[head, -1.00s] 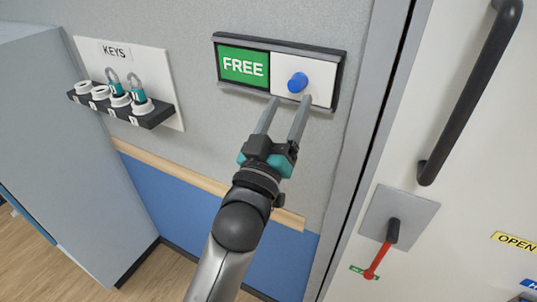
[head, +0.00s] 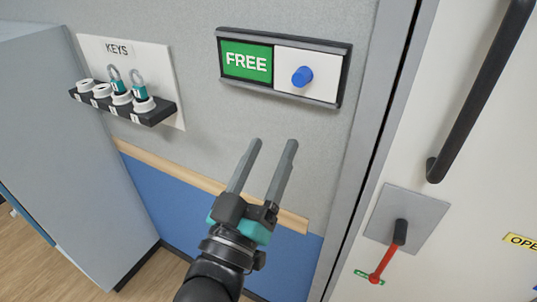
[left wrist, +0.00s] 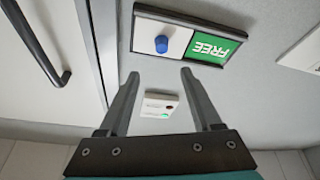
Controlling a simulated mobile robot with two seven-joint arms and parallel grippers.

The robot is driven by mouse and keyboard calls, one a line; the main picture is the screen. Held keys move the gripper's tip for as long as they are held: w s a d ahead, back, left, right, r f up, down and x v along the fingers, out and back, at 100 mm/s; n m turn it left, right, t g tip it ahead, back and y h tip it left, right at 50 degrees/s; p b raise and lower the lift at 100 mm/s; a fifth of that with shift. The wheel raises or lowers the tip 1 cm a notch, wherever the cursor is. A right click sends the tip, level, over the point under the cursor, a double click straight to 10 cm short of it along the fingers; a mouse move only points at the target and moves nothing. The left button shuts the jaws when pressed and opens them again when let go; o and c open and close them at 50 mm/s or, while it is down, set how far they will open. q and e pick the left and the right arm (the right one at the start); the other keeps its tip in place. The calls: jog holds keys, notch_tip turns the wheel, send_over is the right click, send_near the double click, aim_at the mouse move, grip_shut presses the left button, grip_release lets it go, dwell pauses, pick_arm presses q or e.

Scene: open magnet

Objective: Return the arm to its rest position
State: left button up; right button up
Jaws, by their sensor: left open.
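My left gripper (head: 264,168) is open and empty in front of the grey wall, below the sign and apart from it. Its two fingers also show in the left wrist view (left wrist: 160,85), with nothing between them. The sign (head: 345,72) has a dark frame, a green FREE panel (head: 247,61) and a white panel with a blue knob (head: 302,76). The sign and its knob (left wrist: 161,44) appear upside down in the left wrist view. My right gripper is not in view.
A key board (head: 167,66) with a dark shelf hangs at the left. At the right is a white door with a black handle (head: 480,95) and a red lever (head: 383,264). A wooden rail (head: 170,175) runs along the wall. A small white box (left wrist: 158,106) shows in the wrist view.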

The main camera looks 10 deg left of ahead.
pick_arm(q)
jog(key=shift+f, duration=0.1)
notch_tip(320, 180, down, 36)
jog(key=w+m+g+y+b, duration=0.1)
jog(key=m+g+b, duration=0.1)
jog(key=g+b, duration=0.5)
jog(key=s+a+f+g+y+b, duration=0.1)
jog(key=s+a+f+g, duration=0.3)
jog(key=f, duration=0.7)
jog(key=s+f+g+y+b, duration=0.15)
jog(key=s+f, duration=0.45)
jog(key=f, duration=0.6)
jog(key=s+a+f+g+y+b, duration=0.1)
jog(key=s+a+f+g, duration=0.3)
jog(key=s+f, duration=0.5)
jog(key=s+a+f+m+g+y+b, duration=0.1)
jog(key=s+a+f+g+b, duration=0.2)
jog(key=s+f, duration=0.7)
jog(key=s+a+g, duration=0.1)
jog(key=s+a, duration=0.1)
jog(key=s, duration=0.4)
jog(key=shift+s+a+b, duration=0.2)
jog(key=shift+a+b, duration=0.15)
jog(key=shift+b, duration=0.05)
